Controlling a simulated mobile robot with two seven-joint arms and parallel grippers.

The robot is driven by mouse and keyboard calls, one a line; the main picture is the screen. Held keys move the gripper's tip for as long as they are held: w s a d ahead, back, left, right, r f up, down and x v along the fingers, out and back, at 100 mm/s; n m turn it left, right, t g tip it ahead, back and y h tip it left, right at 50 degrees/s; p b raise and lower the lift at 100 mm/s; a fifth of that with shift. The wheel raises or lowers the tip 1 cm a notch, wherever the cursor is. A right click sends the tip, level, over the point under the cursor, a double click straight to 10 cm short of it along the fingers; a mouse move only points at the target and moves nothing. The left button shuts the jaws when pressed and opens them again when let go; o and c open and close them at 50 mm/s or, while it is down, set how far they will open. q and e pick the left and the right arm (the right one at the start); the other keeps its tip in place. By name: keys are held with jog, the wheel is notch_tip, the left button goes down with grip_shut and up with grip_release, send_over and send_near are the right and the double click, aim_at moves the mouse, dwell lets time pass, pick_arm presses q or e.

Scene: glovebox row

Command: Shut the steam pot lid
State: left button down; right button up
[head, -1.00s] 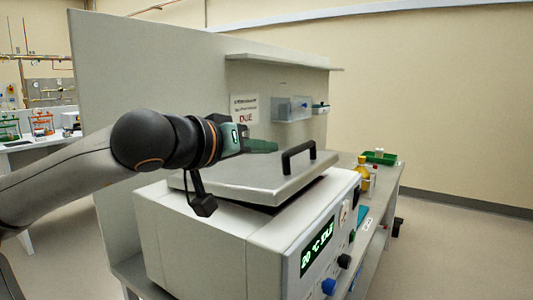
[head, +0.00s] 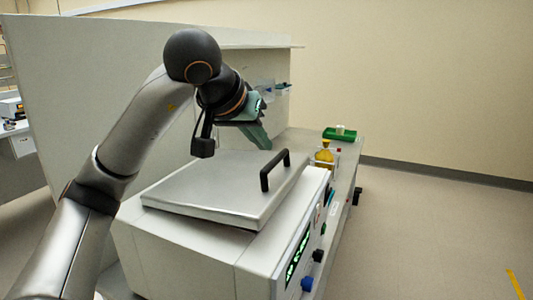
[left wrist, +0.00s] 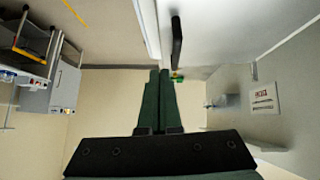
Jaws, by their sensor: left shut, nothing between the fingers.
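The steam pot (head: 180,245) is a white box with a lit green display on its right side. Its grey metal lid (head: 205,188) lies about flat over the top, with a black bar handle (head: 275,168) at its right edge. I see no clear gap under the lid's near edges; its far edge is hard to judge. My left gripper (head: 266,146) has green fingers, shut and empty, above and behind the lid near the handle, apart from it. The left wrist view shows the fingers (left wrist: 158,100) together and the handle (left wrist: 177,42) beyond them. My right gripper is not in view.
A tall grey partition (head: 90,110) with a shelf stands behind the pot. A yellow bottle (head: 325,154) and a green tray (head: 340,133) stand on the bench beyond it. Blue and black knobs stick out from the pot's front. The floor at right is clear.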

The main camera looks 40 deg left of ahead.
pick_arm(q)
send_near(285, 184)
jog(key=w, duration=0.3)
jog(key=shift+w+a+r, duration=0.15)
jog(key=shift+w+a, duration=0.1)
jog(key=shift+a, duration=0.1)
jog(key=f, duration=0.2)
jog(key=shift+w+d+f+b, duration=0.1)
jog(key=shift+w+f+b, duration=0.15)
jog(key=shift+f+b, duration=0.1)
jog(key=shift+f, duration=0.6)
jog(key=shift+d+f, duration=0.1)
jog(key=shift+f, duration=0.05)
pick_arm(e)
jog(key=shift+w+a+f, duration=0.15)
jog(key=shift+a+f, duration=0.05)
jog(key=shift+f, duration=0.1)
